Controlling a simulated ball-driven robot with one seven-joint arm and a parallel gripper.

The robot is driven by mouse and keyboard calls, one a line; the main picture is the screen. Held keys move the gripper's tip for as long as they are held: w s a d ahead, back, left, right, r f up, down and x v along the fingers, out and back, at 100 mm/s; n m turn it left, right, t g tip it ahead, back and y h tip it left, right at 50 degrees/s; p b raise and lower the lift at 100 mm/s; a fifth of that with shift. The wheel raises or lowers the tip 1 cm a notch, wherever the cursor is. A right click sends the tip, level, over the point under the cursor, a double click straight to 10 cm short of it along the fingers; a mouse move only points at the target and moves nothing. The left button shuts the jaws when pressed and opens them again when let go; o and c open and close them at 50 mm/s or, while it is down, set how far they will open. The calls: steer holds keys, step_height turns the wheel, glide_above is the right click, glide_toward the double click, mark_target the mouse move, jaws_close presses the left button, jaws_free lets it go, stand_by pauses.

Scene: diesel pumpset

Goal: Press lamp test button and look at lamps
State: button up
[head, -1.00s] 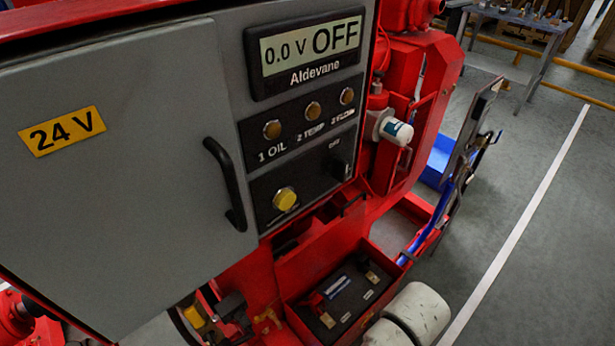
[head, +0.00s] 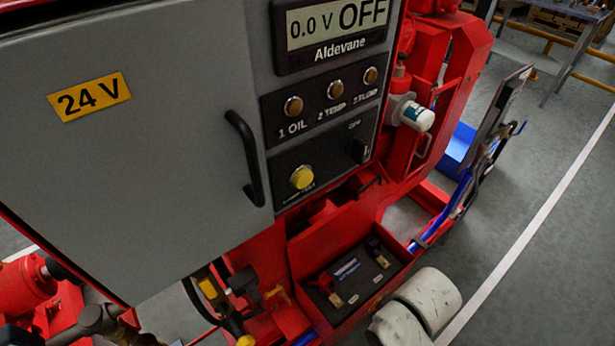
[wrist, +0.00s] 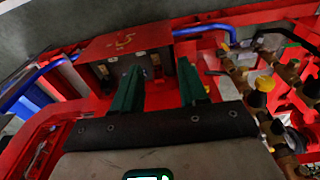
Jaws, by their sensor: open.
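The grey control panel (head: 150,180) carries three round lamps: 1 OIL (head: 293,106), 2 TEMP (head: 335,90) and a third lamp (head: 371,75) whose label is blurred. All three look dull amber, with no clear glow. A yellow round button (head: 302,177) sits below them; its small label is unreadable. The display (head: 337,25) reads 0.0 V OFF. My gripper (wrist: 160,80) shows in the wrist view with its two green fingers apart and nothing held between them. The fingers point toward a red box area, and the button is not recognisable there.
A black door handle (head: 245,158) stands out left of the button. A black selector switch (head: 356,150) is to its right. Below is a red tray holding a black battery (head: 350,275). Pipework and brass fittings (wrist: 265,100) are right in the wrist view. Open floor (head: 545,260) lies right.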

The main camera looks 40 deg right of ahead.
jaws_close()
stand_by(1.6)
